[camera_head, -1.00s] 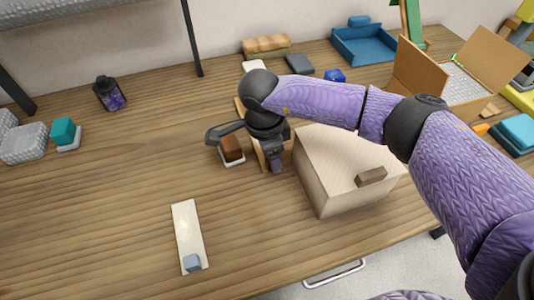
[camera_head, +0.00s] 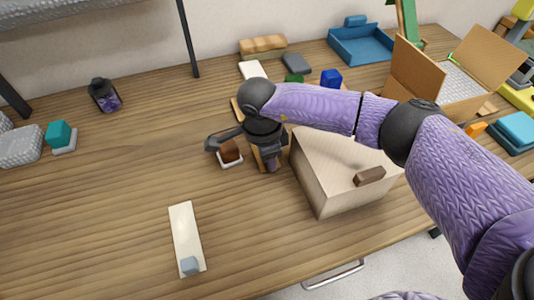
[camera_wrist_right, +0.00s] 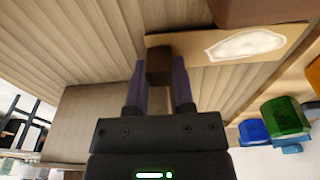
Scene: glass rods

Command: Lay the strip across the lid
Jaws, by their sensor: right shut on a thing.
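My right gripper (camera_head: 271,162) is shut on a brown block (camera_wrist_right: 159,65) that sits at one end of a tan strip (camera_head: 259,156). In the right wrist view the tan strip (camera_wrist_right: 205,45) has a pale oval patch and runs to the right from my fingers. My arm hides most of it in the head view; I cannot tell whether it touches the table. A light wooden box with a flat lid (camera_head: 335,150) stands just right of the gripper, with a brown handle (camera_head: 370,176) on the lid. My left gripper is not in view.
A brown block (camera_head: 230,149) on a white dish stands left of the gripper. A pale strip (camera_head: 186,235) with a grey-blue block lies at the front. An open cardboard box (camera_head: 417,73) and blue tray (camera_head: 362,45) stand behind.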

